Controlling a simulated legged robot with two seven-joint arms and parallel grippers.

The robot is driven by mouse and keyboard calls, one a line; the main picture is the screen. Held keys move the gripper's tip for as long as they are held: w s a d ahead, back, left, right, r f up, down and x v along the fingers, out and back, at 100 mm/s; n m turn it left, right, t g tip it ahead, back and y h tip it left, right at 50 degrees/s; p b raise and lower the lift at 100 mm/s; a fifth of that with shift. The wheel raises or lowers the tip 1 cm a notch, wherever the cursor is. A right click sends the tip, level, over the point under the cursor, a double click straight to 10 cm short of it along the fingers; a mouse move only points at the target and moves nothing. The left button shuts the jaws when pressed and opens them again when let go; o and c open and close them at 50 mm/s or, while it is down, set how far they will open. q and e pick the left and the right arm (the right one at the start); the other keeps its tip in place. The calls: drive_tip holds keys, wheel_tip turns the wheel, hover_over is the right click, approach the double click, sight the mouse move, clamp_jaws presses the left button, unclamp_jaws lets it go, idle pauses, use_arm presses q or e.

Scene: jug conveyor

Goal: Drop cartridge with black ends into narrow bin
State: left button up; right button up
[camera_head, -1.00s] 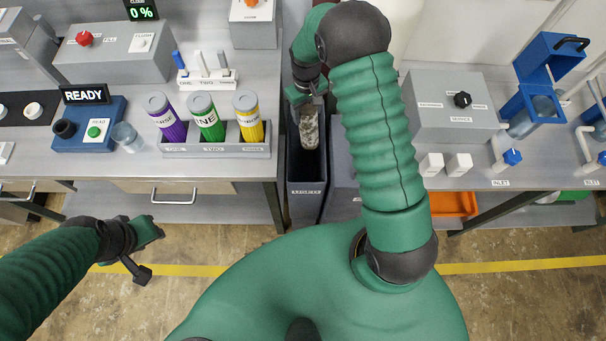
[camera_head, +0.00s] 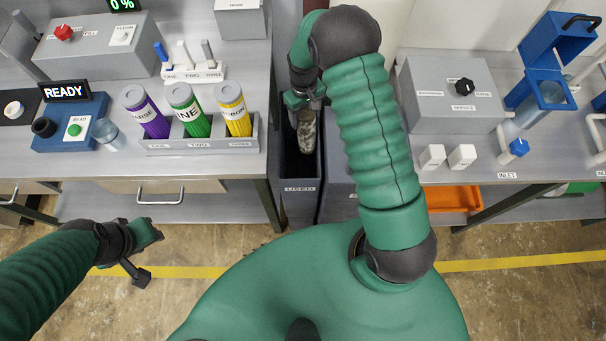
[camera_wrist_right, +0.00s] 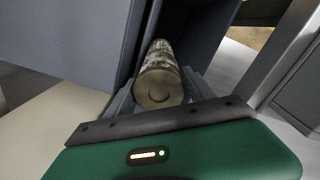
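A mottled grey-and-white cartridge (camera_head: 307,132) hangs below my right gripper (camera_head: 305,104), at the mouth of the narrow dark bin labelled USED (camera_head: 300,190). In the right wrist view the cartridge (camera_wrist_right: 160,72) lies between the two fingers of the right gripper (camera_wrist_right: 160,96), which look shut on it. Its near end looks dull brown-grey there; its far end is hidden, so I see no black end. The bin's dark wall (camera_wrist_right: 202,30) is close by. My left gripper (camera_head: 150,240) is low at the left, away from the bench; its fingers are unclear.
A rack (camera_head: 200,145) with purple, green and yellow cartridges stands on the left bench. A READY reader (camera_head: 72,125) and a clear cup (camera_head: 108,133) are further left. A grey service box (camera_head: 452,95) is on the right bench. A second grey bin (camera_head: 340,190) adjoins the narrow one.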

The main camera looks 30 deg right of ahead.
drive_tip(key=o, duration=0.4)
drive_tip(key=shift+d, duration=0.15)
drive_tip(key=shift+c, duration=0.2)
drive_tip(key=shift+a+r, duration=0.15)
drive_tip(key=shift+a, duration=0.35)
drive_tip(key=shift+a+r, duration=0.1)
drive_tip(key=shift+r, duration=0.15)
wheel_tip(320, 180, up, 16)
drive_tip(key=b, duration=0.1)
drive_tip(key=shift+a, duration=0.15)
drive_tip(key=shift+w+d, duration=0.1)
drive_tip(key=shift+d, duration=0.1)
